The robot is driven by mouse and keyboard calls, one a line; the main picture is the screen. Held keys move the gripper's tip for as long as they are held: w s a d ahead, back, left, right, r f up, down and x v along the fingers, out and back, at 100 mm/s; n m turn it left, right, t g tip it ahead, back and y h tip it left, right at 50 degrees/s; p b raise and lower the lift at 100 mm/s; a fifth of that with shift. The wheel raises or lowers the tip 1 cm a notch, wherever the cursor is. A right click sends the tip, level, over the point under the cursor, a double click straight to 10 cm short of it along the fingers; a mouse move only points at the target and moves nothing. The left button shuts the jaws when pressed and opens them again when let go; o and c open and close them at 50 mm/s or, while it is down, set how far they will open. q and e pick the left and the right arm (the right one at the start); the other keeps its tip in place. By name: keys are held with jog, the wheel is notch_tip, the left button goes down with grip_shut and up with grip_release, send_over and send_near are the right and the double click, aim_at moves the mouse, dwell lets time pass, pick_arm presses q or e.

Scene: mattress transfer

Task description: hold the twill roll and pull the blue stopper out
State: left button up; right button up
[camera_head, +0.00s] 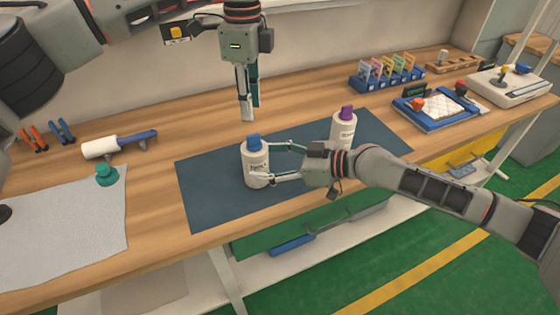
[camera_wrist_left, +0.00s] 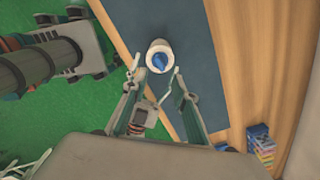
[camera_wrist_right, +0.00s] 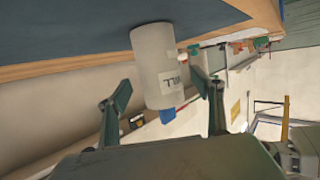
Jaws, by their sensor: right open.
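The twill roll (camera_head: 256,170) is a white upright cylinder with a dark printed label, standing on the dark blue mat (camera_head: 205,190). The blue stopper (camera_head: 254,142) sits in its top and also shows in the left wrist view (camera_wrist_left: 159,60). My right gripper (camera_head: 262,162) is open and low, its fingers on either side of the roll; in the right wrist view the roll (camera_wrist_right: 154,55) appears upside down between them. I cannot tell whether they touch it. My left gripper (camera_head: 249,112) points down, open and empty, above the stopper and apart from it.
A similar white roll with a purple stopper (camera_head: 343,128) stands behind my right gripper. A lint roller (camera_head: 110,145), a teal knob (camera_head: 107,175) and a grey cloth (camera_head: 70,230) lie to the left. A blue card rack (camera_head: 385,75) and a blue tray (camera_head: 435,107) are at the back right.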

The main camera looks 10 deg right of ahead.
jog(key=shift+x, duration=1.95)
jog(key=shift+c, duration=0.3)
